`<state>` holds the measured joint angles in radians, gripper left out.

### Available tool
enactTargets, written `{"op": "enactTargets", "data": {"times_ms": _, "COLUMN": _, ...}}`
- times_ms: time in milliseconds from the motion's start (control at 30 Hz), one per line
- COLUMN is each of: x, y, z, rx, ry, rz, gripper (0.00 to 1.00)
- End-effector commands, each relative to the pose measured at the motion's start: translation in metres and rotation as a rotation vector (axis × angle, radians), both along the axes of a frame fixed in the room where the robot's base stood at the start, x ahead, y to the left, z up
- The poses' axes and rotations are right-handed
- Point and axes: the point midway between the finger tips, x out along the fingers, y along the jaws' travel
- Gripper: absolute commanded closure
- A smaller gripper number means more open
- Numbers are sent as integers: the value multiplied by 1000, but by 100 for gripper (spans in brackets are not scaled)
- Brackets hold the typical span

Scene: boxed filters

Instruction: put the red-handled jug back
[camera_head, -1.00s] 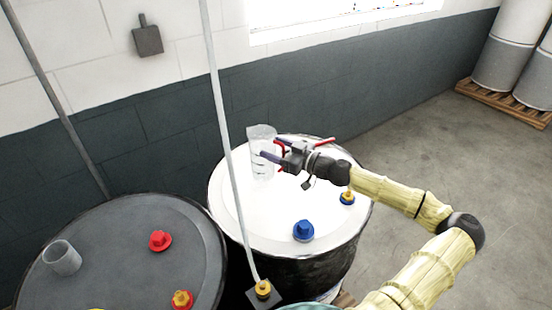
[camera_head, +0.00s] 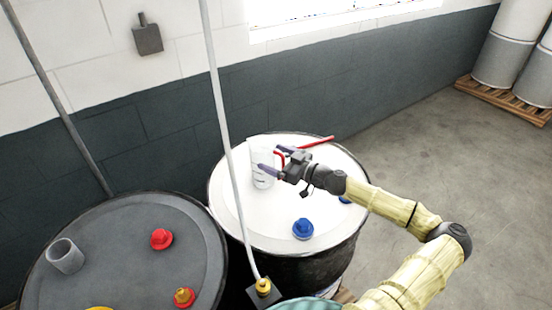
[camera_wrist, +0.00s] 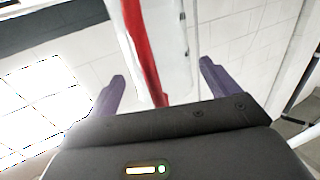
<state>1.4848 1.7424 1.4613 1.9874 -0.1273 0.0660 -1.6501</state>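The clear jug (camera_head: 262,166) with the red handle (camera_head: 278,160) is upright at the back left of the white drum lid (camera_head: 250,215), and its base appears to be on the lid. My gripper (camera_head: 278,161) is at the jug's right side with its purple fingers spread apart. In the wrist view my gripper (camera_wrist: 160,90) is open, with the red handle (camera_wrist: 140,50) between the fingers and a visible space to each side. Part of the jug's body (camera_wrist: 172,40) shows behind the handle.
A red bar (camera_head: 318,141) lies at the lid's back edge. A blue cap (camera_head: 303,229) sits near its front. A pale upright pipe (camera_head: 222,110) passes in front of the lid's left side. The dark drum (camera_head: 115,250) at left bears a grey cup (camera_head: 65,257) and a red cap (camera_head: 161,239).

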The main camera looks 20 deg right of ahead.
Motion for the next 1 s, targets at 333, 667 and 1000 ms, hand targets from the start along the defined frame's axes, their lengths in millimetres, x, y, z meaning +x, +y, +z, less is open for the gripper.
{"op": "enactTargets", "data": {"times_ms": 333, "x": 0, "y": 0, "z": 2, "rx": 1, "ry": 1, "rz": 0, "gripper": 13}}
{"op": "enactTargets", "data": {"times_ms": 667, "x": -38, "y": -26, "z": -3, "rx": -2, "ry": -1, "rz": -4, "gripper": 13}}
{"op": "enactTargets", "data": {"times_ms": 1000, "x": -90, "y": -60, "z": 1, "rx": 0, "ry": 0, "rz": -3, "gripper": 13}}
